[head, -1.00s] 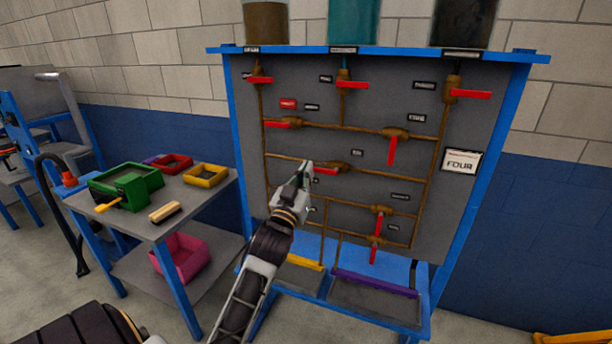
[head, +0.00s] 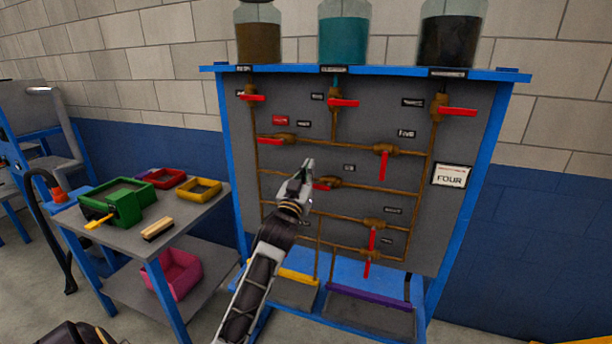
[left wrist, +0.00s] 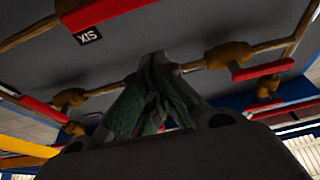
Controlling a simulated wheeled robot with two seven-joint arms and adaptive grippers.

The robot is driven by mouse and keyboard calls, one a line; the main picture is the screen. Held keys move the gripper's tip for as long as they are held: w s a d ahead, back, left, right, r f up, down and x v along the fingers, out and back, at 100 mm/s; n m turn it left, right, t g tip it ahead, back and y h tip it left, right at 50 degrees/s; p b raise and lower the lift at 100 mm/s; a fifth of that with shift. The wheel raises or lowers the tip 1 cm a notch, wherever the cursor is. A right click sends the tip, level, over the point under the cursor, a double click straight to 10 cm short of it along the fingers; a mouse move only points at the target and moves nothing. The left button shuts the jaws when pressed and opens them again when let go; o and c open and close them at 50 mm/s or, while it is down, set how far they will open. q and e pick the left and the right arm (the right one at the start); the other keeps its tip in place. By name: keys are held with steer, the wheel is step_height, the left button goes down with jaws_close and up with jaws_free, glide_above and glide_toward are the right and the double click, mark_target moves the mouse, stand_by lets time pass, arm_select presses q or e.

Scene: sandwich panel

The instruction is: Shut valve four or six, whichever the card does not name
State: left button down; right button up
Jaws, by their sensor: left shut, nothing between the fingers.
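The white card (head: 450,176) at the panel's right reads FOUR. The label SIX (left wrist: 88,37) shows upside down in the left wrist view, beside a red handle (left wrist: 110,11). In the head view, the mid-panel valve (head: 335,182) under a small label has its red handle (head: 322,187) pointing left, roughly along its pipe. My left gripper (head: 308,164) is shut and empty, just left of and above that handle; I cannot tell whether they touch. The upper-left valve (head: 284,137) has its red handle lying along its pipe; its label is too small to read.
The FIVE valve's handle (head: 383,166) hangs down. More red handles sit along the top and lower right. Jars stand on the panel's blue top shelf (head: 366,70). A grey side table (head: 190,220) at left holds green, red and yellow bins and a brush.

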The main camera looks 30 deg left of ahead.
mark_target(318, 185)
arm_select(q)
steer(key=f, duration=0.3)
steer(key=shift+w+f, duration=0.35)
arm_select(e)
steer(key=shift+s+d, duration=0.35)
steer(key=shift+s, duration=0.05)
steer(key=shift+w+r, duration=0.1)
steer(key=shift+w, duration=0.2)
